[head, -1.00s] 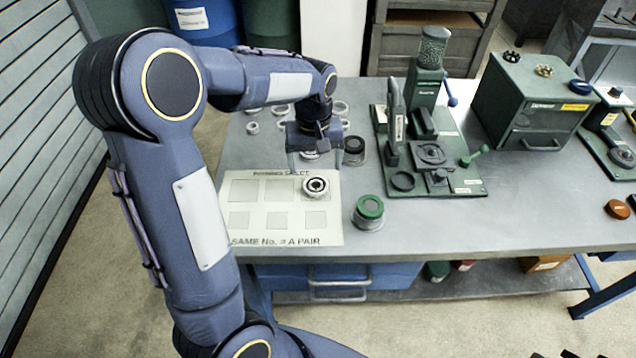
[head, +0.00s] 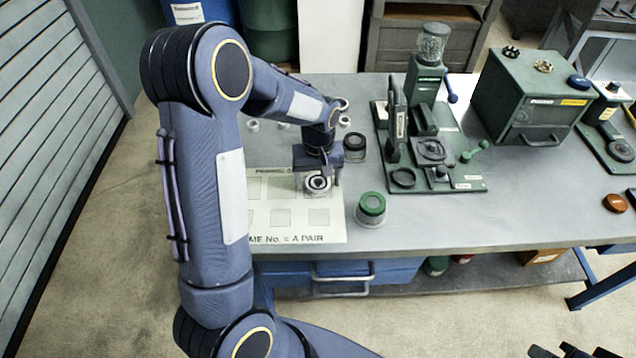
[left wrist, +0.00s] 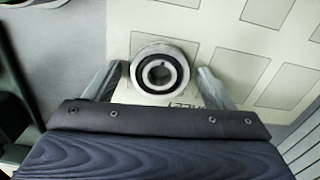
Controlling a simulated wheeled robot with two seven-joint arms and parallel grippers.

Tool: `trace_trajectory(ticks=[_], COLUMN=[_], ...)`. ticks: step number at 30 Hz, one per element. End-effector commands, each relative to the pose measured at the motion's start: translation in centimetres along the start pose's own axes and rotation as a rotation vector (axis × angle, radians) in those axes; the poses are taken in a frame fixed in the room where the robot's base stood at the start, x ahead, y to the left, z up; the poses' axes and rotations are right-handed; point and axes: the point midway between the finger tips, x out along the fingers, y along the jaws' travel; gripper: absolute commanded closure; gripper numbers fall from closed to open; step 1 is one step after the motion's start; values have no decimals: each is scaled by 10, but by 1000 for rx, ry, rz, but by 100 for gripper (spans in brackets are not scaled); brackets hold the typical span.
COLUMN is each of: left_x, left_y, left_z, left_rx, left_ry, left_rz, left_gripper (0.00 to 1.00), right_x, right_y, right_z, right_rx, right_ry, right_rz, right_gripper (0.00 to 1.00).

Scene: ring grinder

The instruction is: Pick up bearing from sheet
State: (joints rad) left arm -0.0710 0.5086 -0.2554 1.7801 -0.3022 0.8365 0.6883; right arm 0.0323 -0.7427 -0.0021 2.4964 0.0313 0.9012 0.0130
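The bearing (head: 318,184), a silver ring with a dark inner band, lies on the pale printed sheet (head: 270,218) near its upper right. It also shows in the left wrist view (left wrist: 160,73), lying flat. My left gripper (head: 318,180) is at the bearing from above. In the left wrist view its two fingers (left wrist: 160,84) stand apart, one on each side of the bearing, with small gaps showing. Part of the sheet is hidden behind my left arm. Only a dark bit of what may be my right gripper (head: 575,350) shows at the bottom right edge.
A green-lidded jar (head: 371,208) stands just right of the sheet, and a dark-topped jar (head: 354,146) stands behind it. A green press fixture (head: 432,150) and a green box (head: 530,98) stand farther right.

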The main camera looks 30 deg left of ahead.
Motion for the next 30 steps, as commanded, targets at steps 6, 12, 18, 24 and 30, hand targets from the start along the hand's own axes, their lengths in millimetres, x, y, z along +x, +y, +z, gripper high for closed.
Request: trace_trajectory(ticks=[6, 12, 18, 24, 30], left_x=[0, -1, -2, -28, -69], left_y=[0, 0, 0, 1, 1], left_z=[0, 0, -1, -1, -1], left_rx=[0, 0, 0, 0, 0], left_ry=[0, 1, 2, 6, 7], left_rz=[0, 1, 2, 6, 6], left_gripper=[53, 74, 74, 74, 74], right_x=[0, 0, 0, 2, 4], right_y=[0, 0, 0, 1, 2], right_z=[0, 0, 0, 1, 2], right_rx=[0, 0, 0, 0, 0], right_ry=[0, 0, 0, 0, 0], right_rz=[0, 0, 0, 0, 0], right_gripper=[100, 100, 100, 100, 100])
